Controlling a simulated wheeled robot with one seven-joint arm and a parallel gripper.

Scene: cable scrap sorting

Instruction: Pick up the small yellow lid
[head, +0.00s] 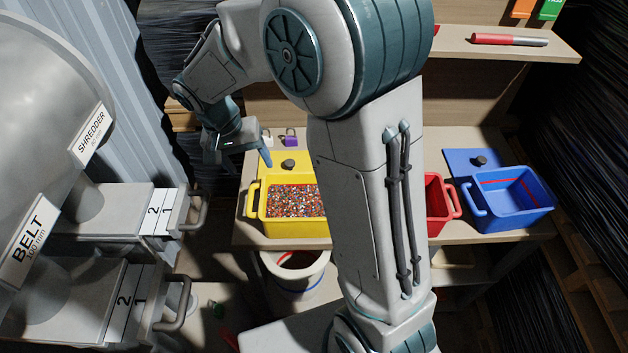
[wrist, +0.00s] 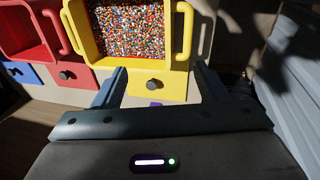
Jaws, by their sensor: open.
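The small yellow lid (head: 300,158) with a black knob lies on the table just behind the yellow bin (head: 252,212), which is full of multicoloured granules. In the wrist view the lid (wrist: 172,88) shows between my finger lines, its knob near the middle, beside the bin's yellow rim (wrist: 187,35). My gripper (head: 240,158) is open and empty, up and to the left of the lid in the head view. Its two fingers also show in the wrist view (wrist: 160,72), one on each side of the lid. I cannot tell the height gap exactly.
A purple padlock (head: 290,141) and a pale one (head: 266,137) lie behind the lid. A red bin (head: 437,205) and a blue bin (head: 519,205) with a blue lid (head: 462,160) stand to the right. Shredder and belt drawers (head: 120,230) stand at left.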

